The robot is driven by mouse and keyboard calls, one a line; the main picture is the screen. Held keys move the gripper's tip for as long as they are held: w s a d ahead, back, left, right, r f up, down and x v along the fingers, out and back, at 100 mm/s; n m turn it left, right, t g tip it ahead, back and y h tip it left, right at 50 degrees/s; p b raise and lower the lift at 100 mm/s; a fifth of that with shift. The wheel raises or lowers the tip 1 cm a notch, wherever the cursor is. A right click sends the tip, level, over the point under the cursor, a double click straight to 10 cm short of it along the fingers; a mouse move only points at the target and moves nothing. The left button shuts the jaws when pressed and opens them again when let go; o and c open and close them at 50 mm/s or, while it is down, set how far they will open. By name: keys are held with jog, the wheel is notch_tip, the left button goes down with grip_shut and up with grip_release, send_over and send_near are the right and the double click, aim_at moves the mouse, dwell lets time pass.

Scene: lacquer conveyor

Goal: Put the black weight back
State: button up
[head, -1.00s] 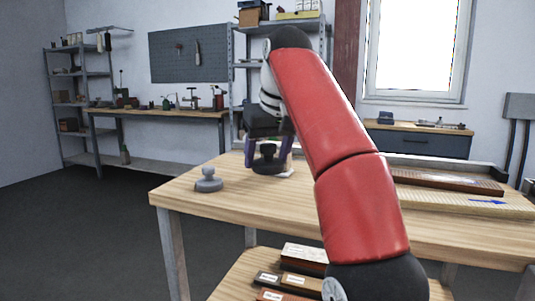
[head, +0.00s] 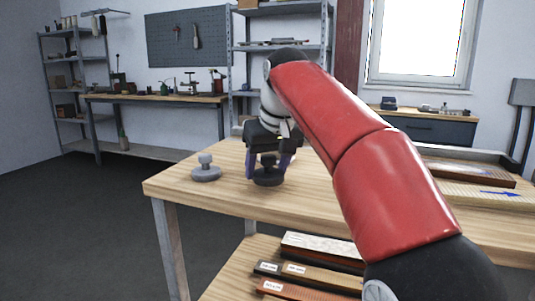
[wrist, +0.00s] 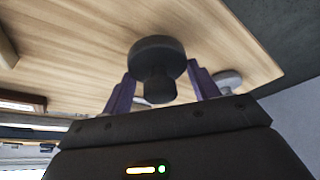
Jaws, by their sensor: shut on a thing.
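The black weight (head: 269,180) is a dark disc with a knob on top. It is at the left part of the wooden table (head: 330,205), on or just above the top; I cannot tell which. My gripper (head: 268,166) points down over it, its purple fingers on either side of the knob, shut on it. In the wrist view the black weight (wrist: 157,58) sits between the fingertips of my gripper (wrist: 160,88). A grey weight (head: 206,171) of similar shape stands to the left of it on the table, apart from it.
A long wooden piece (head: 470,173) and a pale strip with a blue mark (head: 470,195) lie at the table's right. Labelled boxes (head: 310,272) lie on the lower shelf. The table's left edge is close to the grey weight.

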jog(key=shift+f, duration=0.25)
jog(key=shift+f+b, duration=0.4)
jog(key=shift+f, duration=0.15)
dwell(0.4)
jog(key=o, duration=1.4)
jog(key=shift+f, duration=0.1)
